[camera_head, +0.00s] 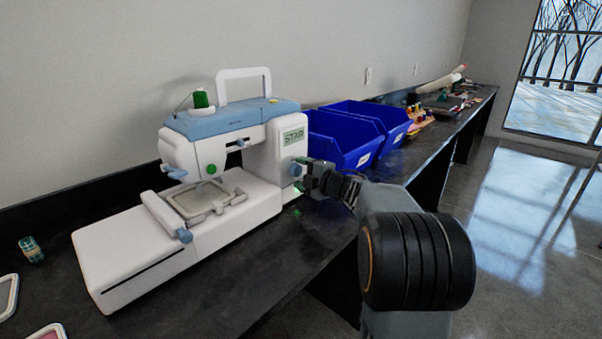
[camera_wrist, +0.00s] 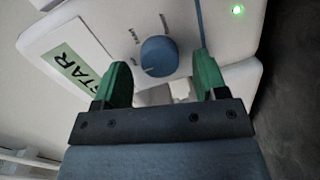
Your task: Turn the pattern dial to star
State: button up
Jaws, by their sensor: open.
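A white and blue embroidery machine (camera_head: 222,133) stands on the dark counter. A small green screen on its right end reads STAR (camera_head: 293,136); it also shows at the left of the wrist view (camera_wrist: 77,69). The round blue pattern dial (camera_wrist: 159,57) sits on the machine's end face, below the screen in the head view (camera_head: 295,170). Small labels ring the dial, too small to read surely. My gripper (camera_wrist: 163,72) is open, with one green finger on each side of the dial and gaps to it. It also shows beside the machine's end in the head view (camera_head: 306,176).
Blue bins (camera_head: 343,140) stand behind the machine, close to my gripper and arm. A green light (camera_wrist: 237,10) glows on the machine. The counter's front strip (camera_head: 285,245) is mostly clear. Craft items (camera_head: 440,103) lie farther along the counter.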

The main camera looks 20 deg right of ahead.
jog(key=p+v, duration=0.1)
jog(key=v, duration=1.2)
jog(key=shift+p, duration=0.35)
jog(key=shift+s+r, duration=0.1)
notch_tip(320, 180, up, 11)
jog(key=w+a+m+h+p, duration=0.1)
jog(key=a+m+h+p, duration=0.1)
jog(key=m+h+p, duration=0.8)
jog(key=s+a+f+m+g+y+p, duration=0.1)
jog(key=s+a+m+g+y+p, duration=0.2)
jog(key=s+a+m+g+p, duration=0.7)
jog(key=s+a+g+p, duration=0.2)
jog(key=s+a, duration=0.3)
jog(key=s, duration=0.3)
jog(key=shift+a+y+p, duration=0.15)
jog(key=shift+y+p, duration=0.25)
jog(key=shift+p, duration=0.25)
